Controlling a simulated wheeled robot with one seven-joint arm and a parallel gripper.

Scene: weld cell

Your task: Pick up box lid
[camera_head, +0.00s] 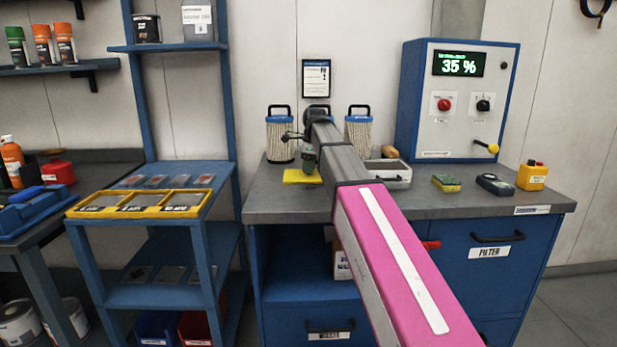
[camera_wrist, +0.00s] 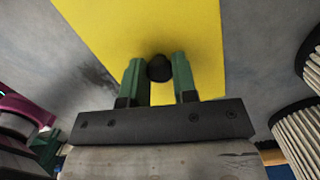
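The box lid (camera_head: 302,177) is a flat yellow plate lying on the grey counter, at its left part. In the wrist view the yellow lid (camera_wrist: 110,30) fills the upper middle, with a round black knob (camera_wrist: 159,68) on it. My gripper (camera_head: 310,160) is right at the lid, its green fingers pointing down toward it. In the wrist view the two fingers of my gripper (camera_wrist: 160,75) stand on either side of the knob, with little or no gap. I cannot tell whether they press on it.
Two ribbed filter cartridges (camera_head: 280,138) (camera_head: 358,134) stand behind my arm. A light-coloured open box (camera_head: 397,178) sits right of the gripper. A sponge (camera_head: 446,183), a dark meter (camera_head: 494,185) and a yellow bottle (camera_head: 531,176) lie farther right. A blue control cabinet (camera_head: 409,100) stands behind.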

